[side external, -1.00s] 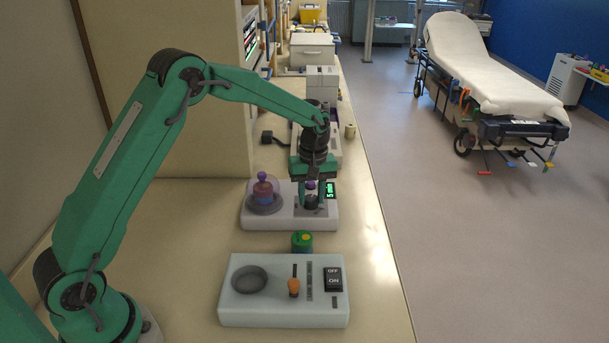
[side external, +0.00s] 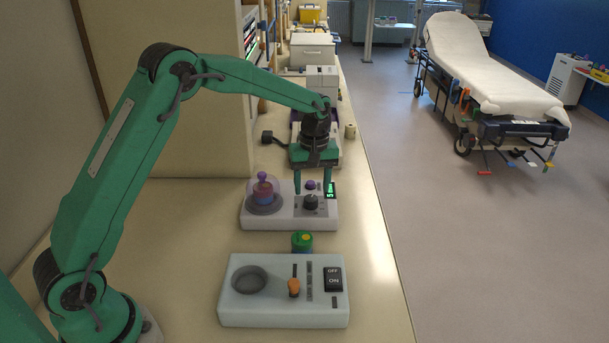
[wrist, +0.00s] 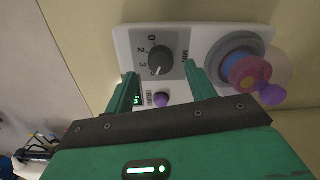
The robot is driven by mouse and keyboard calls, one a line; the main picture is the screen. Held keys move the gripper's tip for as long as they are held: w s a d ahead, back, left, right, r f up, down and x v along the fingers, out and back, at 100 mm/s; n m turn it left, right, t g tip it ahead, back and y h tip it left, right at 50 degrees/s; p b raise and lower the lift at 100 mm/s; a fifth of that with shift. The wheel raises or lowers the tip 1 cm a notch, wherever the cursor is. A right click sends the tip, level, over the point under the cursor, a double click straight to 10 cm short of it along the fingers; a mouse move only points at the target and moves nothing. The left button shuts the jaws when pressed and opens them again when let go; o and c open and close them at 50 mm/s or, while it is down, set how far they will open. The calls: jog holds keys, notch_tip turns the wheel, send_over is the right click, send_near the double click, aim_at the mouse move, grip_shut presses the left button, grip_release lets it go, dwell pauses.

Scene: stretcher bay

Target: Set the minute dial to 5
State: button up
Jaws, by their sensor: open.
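The minute dial (side external: 310,202) is a dark round knob on a grey panel of the far white device (side external: 283,224). In the wrist view, the dial (wrist: 160,61) has a small white mark toward its lower left, past the printed 3; the exact reading is unclear. A lit green display (side external: 331,190) sits beside it; its digits are small, and one resembles a 5. My gripper (side external: 312,190) is open and empty above the dial. In the wrist view, the gripper fingers (wrist: 162,77) are apart, with the knob visible beyond them, untouched.
A purple button (wrist: 161,99) is close to the dial. A clear-domed purple and red piece (side external: 263,190) stands on the same device. A green pot (side external: 302,241) and a second device with a switch (side external: 284,311) are nearer. The counter's right side is clear.

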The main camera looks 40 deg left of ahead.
aim_at(313, 197)
notch_tip(313, 197, up, 4)
jog(key=shift+w+r, duration=0.1)
jog(key=shift+r, duration=0.1)
dwell(0.4)
jog(key=shift+r, duration=0.2)
jog(key=s+r+m+t, duration=0.3)
jog(key=s+r+m, duration=0.2)
jog(key=s+r, duration=0.75)
jog(key=s+f+m+t, duration=0.1)
jog(key=s+m, duration=0.2)
jog(key=s, duration=0.6)
jog(key=s+d+f+m+t, duration=0.1)
jog(key=s+m+t, duration=0.1)
jog(key=s, duration=0.7)
jog(key=shift+s+d+m, duration=0.15)
jog(key=shift+s+m, duration=0.15)
jog(key=shift+m, duration=0.4)
